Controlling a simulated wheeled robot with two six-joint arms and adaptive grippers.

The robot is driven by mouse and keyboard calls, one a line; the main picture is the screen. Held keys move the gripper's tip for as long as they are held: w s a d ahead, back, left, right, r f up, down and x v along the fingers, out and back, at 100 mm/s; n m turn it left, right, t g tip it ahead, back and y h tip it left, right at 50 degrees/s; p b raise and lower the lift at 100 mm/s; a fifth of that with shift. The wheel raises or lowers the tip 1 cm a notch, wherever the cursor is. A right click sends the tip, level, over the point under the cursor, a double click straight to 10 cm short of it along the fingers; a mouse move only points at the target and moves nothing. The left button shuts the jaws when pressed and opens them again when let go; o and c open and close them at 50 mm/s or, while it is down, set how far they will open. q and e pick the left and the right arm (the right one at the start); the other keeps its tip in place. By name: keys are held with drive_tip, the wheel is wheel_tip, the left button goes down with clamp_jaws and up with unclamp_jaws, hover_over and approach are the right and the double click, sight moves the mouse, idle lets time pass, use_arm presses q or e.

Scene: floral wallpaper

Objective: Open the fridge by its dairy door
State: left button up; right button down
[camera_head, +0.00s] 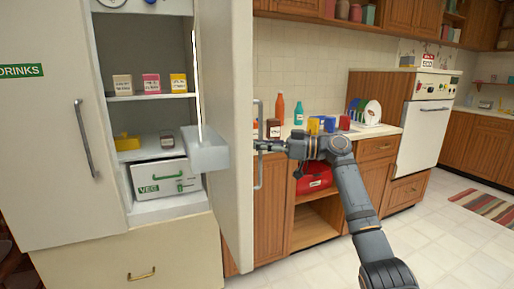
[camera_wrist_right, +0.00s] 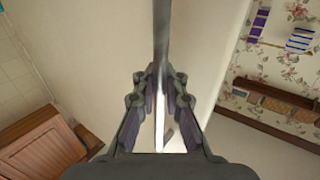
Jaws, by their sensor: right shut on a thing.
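The cream fridge has a shut left door (camera_head: 50,130) with a green DRINKS label and a vertical handle. Its right door (camera_head: 235,110) stands wide open, swung out toward me. The outer face of that door is turned away, so no dairy label shows. My right gripper (camera_head: 262,146) is shut on the open door's vertical handle (camera_head: 259,175). In the right wrist view the handle (camera_wrist_right: 161,40) runs between the fingers (camera_wrist_right: 160,85), in front of the pale door (camera_wrist_right: 110,60). My left gripper is not in view.
Inside the fridge are small cartons (camera_head: 151,83), a yellow item (camera_head: 127,142) and a VEG drawer (camera_head: 163,178). A bin (camera_head: 205,153) hangs inside the open door. The counter (camera_head: 385,130) with bottles, mugs and a plate rack stands behind my arm. Tiled floor is free at the right.

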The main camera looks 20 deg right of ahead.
drive_tip(key=shift+d+f, duration=0.1)
drive_tip(key=shift+f, duration=0.1)
drive_tip(key=c, duration=1.7)
unclamp_jaws()
drive_tip(key=shift+s, duration=0.1)
drive_tip(key=shift+o, duration=1.4)
drive_tip(key=shift+s+d+r, duration=0.15)
drive_tip(key=shift+d+r, duration=0.05)
drive_tip(key=shift+a, duration=0.1)
drive_tip(key=v, duration=1.2)
drive_tip(key=shift+f, duration=0.1)
